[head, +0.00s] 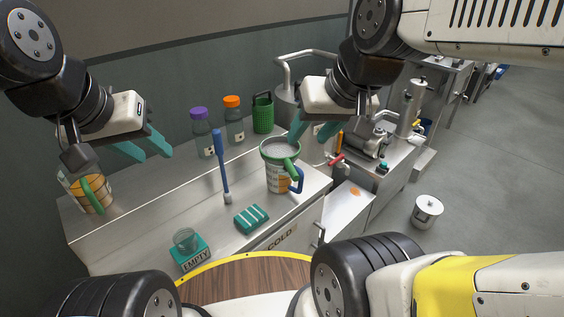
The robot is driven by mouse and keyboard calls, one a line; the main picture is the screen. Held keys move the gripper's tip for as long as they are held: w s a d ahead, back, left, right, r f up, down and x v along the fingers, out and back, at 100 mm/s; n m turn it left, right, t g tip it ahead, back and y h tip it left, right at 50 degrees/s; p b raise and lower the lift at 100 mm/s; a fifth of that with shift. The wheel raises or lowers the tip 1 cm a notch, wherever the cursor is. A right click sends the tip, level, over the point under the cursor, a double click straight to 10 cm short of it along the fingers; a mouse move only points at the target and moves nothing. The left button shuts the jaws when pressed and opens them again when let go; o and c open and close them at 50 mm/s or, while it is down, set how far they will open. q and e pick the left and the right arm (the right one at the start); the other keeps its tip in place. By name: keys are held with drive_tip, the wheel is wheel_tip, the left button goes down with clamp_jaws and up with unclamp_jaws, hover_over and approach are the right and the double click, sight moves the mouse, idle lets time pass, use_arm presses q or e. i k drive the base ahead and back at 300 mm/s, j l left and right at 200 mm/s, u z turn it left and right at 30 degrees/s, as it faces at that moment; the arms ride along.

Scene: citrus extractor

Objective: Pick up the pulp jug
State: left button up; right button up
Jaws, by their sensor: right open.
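A clear jug with orange contents and a green handle (91,196) stands at the far left end of the steel counter, partly hidden by my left arm. A second jug with markings and a blue handle (277,184) stands near the counter's right end, with a green-rimmed strainer (281,151) on top. No label shows which is the pulp jug. My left gripper (155,156) is open and empty, above the counter and right of the left jug. My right gripper (309,139) is open, above and just right of the strainer; I cannot tell if it touches.
A blue brush (221,160), a folded green cloth (252,218) and a small cup (186,240) on a green "EMPTY" block (190,257) lie on the counter. Purple-capped (202,135) and orange-capped (233,122) bottles and a green basket (263,114) stand behind. A lidded pot (427,211) is on the floor.

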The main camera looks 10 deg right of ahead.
sight(90, 189)
drive_tip(key=u, duration=1.3)
drive_tip(key=k+j+z, duration=0.2)
drive_tip(key=i+j, duration=0.1)
